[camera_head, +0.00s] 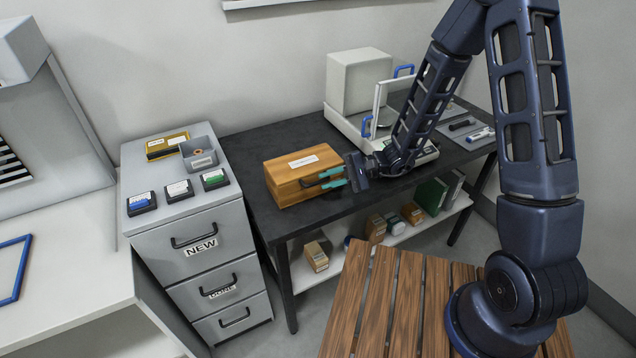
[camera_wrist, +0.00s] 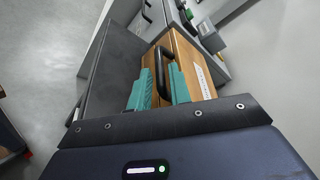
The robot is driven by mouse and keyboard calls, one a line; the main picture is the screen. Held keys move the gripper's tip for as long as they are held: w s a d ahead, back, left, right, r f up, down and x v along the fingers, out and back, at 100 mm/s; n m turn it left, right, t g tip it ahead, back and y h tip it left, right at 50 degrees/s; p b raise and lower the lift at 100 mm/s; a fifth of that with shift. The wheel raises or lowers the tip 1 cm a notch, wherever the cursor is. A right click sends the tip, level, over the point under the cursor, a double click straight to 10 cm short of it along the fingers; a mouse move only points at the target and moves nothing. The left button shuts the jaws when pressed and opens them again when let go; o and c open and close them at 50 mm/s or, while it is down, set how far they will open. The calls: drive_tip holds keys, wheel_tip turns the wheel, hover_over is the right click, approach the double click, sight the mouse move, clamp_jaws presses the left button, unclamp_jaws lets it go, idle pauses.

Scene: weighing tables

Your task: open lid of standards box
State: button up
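The standards box (camera_head: 301,173) is a wooden box with a white label on its closed lid, on the dark table. A black bar handle (camera_head: 324,178) is on its front side. My gripper (camera_head: 333,178) is at that front side, its teal fingers one above the other around the handle. In the wrist view the fingers (camera_wrist: 161,75) stand apart, with the handle (camera_wrist: 165,62) between their tips. Small gaps seem to show beside the handle, so the gripper looks open. The box's lid (camera_wrist: 198,70) shows at the right there, partly hidden by a finger.
A balance (camera_head: 358,125) with blue handles stands behind my arm. A grey drawer cabinet (camera_head: 190,235) with small cases and a grey bin (camera_head: 198,154) on top is left of the table. A shelf below holds boxes and binders. The table front left of my gripper is clear.

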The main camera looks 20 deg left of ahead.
sight(323, 181)
drive_tip(key=shift+x, duration=1.8)
clamp_jaws()
